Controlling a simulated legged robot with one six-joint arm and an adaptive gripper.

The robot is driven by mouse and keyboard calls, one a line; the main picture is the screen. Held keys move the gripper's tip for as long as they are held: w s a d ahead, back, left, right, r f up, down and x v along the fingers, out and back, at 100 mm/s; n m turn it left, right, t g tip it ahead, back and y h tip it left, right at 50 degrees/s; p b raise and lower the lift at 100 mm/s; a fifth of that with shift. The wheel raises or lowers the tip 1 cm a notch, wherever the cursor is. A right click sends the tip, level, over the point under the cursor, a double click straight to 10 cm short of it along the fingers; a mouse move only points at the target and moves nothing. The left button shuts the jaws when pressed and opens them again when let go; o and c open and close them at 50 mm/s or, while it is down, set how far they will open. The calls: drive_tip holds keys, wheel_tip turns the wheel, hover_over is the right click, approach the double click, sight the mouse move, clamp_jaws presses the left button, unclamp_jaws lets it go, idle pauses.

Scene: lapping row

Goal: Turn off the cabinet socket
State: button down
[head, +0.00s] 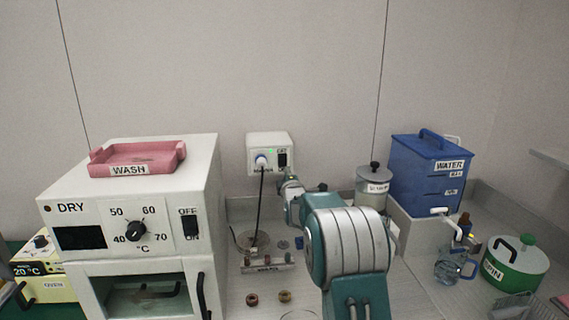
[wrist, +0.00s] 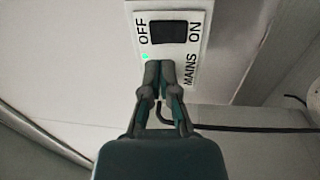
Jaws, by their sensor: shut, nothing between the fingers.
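The wrist view shows the rocker (wrist: 168,32) sideways, between OFF on the left and ON on the right, with a MAINS label (wrist: 190,70). I cannot tell which way the rocker is tipped. My gripper (wrist: 159,66) is shut and empty, its fingertips in front of the plate beside the rocker. They hide the plug in the wrist view. In the head view my gripper (head: 289,177) shows just below the switch.
The white DRY cabinet (head: 170,190) with its own OFF/ON switch (head: 190,226) stands left, a pink WASH tray (head: 140,160) on top. A black cable (head: 260,205) hangs from the plug. A blue WATER tank (head: 425,175) and a green SPIN pot (head: 515,265) stand right.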

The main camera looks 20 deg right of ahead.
sight(283, 159)
drive_tip(key=x, duration=0.6)
drive_tip(key=shift+w, duration=0.35)
drive_tip(key=shift+w+r, duration=0.1)
drive_tip(key=shift+r, duration=0.05)
idle(0.3)
